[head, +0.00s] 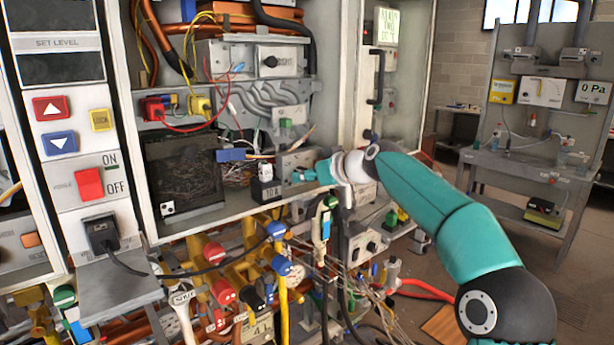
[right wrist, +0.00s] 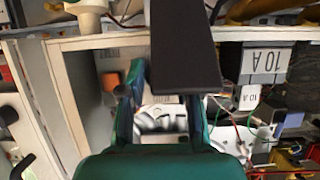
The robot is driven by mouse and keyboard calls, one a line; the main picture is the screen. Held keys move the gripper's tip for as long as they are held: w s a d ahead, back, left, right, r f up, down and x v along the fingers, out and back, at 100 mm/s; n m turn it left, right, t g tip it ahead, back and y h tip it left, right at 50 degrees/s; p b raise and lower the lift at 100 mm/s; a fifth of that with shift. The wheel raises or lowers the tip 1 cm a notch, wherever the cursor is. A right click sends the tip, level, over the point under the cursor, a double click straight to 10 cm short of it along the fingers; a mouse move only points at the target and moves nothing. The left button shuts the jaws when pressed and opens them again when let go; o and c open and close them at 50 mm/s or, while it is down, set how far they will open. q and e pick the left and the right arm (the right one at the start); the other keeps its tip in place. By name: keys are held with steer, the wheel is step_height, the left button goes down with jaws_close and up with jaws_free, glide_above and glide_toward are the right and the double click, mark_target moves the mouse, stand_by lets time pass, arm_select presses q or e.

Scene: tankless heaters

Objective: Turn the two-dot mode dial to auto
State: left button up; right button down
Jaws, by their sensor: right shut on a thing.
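My right gripper (head: 308,177) reaches in from the right to a small grey panel (head: 297,158) in the open heater cabinet. Its teal fingers are closed at the panel's front, on what looks like the mode dial; the dial itself is hidden by the fingers, and its setting cannot be read. In the right wrist view the gripper (right wrist: 160,105) shows at the middle, partly covered by a dark bar. A two-dot mark (head: 167,208) shows at the cabinet's lower left. My left gripper is not in view.
A black 10 A block (head: 267,188) stands just left of the gripper. Black hoses and thin cables hang below it. Another dial (head: 270,61) sits higher in the cabinet. Yellow pipes with red and blue caps (head: 222,290) crowd the space underneath.

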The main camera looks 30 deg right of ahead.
steer(key=shift+m, duration=0.3)
steer(key=shift+d+m+y+p, duration=0.15)
steer(key=shift+m+y+p, duration=0.15)
steer(key=shift+m+y, duration=0.8)
steer(key=m+y, duration=0.1)
steer(key=m, duration=0.2)
steer(key=shift+t+y, duration=0.3)
steer(key=c, duration=0.8)
jaws_free()
steer(key=shift+d+f, duration=0.1)
steer(key=shift+s, duration=0.1)
